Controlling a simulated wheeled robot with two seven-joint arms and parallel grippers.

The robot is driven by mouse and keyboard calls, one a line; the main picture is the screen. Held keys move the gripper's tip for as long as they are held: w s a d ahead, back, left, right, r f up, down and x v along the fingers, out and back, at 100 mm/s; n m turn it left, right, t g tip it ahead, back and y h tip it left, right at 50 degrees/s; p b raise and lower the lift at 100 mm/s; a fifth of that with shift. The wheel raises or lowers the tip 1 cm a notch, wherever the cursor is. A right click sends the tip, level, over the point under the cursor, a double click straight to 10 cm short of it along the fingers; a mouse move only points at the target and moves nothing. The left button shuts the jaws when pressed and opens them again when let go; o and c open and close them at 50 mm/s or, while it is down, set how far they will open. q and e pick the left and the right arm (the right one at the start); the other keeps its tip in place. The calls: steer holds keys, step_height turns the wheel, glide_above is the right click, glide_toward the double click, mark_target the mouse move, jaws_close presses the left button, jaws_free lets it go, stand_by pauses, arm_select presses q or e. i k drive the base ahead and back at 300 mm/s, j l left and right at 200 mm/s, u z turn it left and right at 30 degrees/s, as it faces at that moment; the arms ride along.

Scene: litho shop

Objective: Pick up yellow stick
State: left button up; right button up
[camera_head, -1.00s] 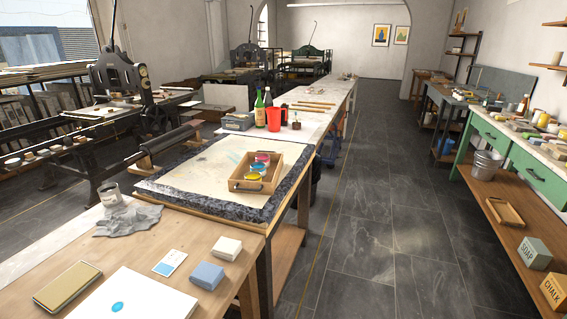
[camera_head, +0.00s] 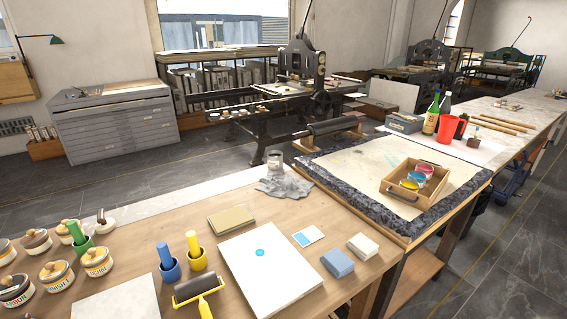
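A yellow stick (camera_head: 193,243) stands upright in a small yellow cup (camera_head: 196,263) on the near wooden table. A blue stick (camera_head: 164,256) stands in a blue cup (camera_head: 169,272) just to its left. A green stick (camera_head: 76,232) stands in a green cup (camera_head: 82,248) farther left. Neither of my grippers shows in the view.
A roller with a yellow handle (camera_head: 205,308) lies in front of the cups. Several lidded jars (camera_head: 57,275) stand at the left. A white sheet stack (camera_head: 268,268), a tan box (camera_head: 231,219) and a blue block (camera_head: 338,263) lie to the right.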

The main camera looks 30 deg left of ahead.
mark_target(191, 236)
steer(key=u, duration=1.65)
